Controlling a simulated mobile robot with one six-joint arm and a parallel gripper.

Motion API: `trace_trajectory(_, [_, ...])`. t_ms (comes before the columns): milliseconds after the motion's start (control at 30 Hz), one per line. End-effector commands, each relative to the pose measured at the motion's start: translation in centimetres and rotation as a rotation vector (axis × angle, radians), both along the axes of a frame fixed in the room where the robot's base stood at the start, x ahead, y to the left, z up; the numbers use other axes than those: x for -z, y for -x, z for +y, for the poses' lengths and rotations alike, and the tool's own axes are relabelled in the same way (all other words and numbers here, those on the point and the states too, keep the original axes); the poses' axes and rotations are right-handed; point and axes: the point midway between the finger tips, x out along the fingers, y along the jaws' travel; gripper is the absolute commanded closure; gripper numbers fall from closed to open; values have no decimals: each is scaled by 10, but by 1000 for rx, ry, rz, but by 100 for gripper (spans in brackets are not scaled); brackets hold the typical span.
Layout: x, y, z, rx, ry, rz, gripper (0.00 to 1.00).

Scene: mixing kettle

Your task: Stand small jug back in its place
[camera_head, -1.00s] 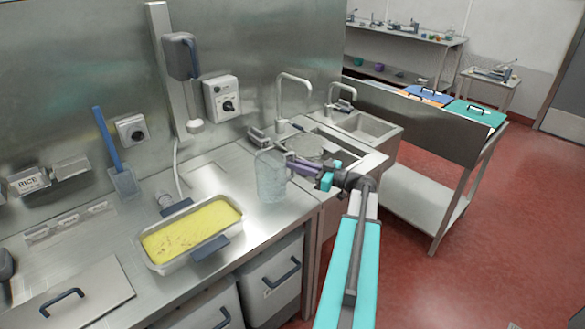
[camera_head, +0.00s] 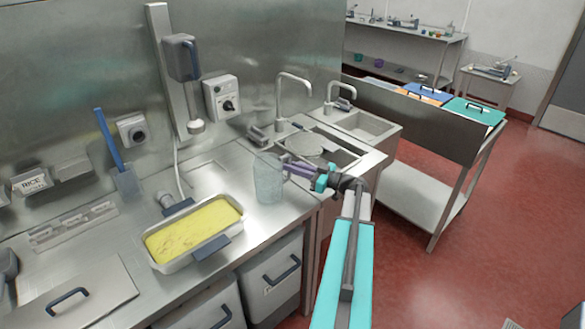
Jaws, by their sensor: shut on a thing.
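The small jug (camera_head: 268,180) is a clear, pale blue-grey see-through vessel. It is upright at the right end of the steel counter, just left of the sink. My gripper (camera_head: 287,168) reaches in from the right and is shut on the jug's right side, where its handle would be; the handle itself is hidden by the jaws. The jug's base appears at or very near the counter top; I cannot tell whether it touches.
A tray of yellow food (camera_head: 195,230) stands on the counter to the left of the jug. The sink (camera_head: 335,150) with its tap (camera_head: 282,95) lies behind my gripper. Bare counter (camera_head: 240,165) lies between tray and sink. Bins (camera_head: 272,280) sit below.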

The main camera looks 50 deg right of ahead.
Motion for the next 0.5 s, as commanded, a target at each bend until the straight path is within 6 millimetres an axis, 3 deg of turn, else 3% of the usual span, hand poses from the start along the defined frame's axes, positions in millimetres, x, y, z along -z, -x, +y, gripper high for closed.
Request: trace_trajectory(500, [12,0,0,-1,1,-1,100])
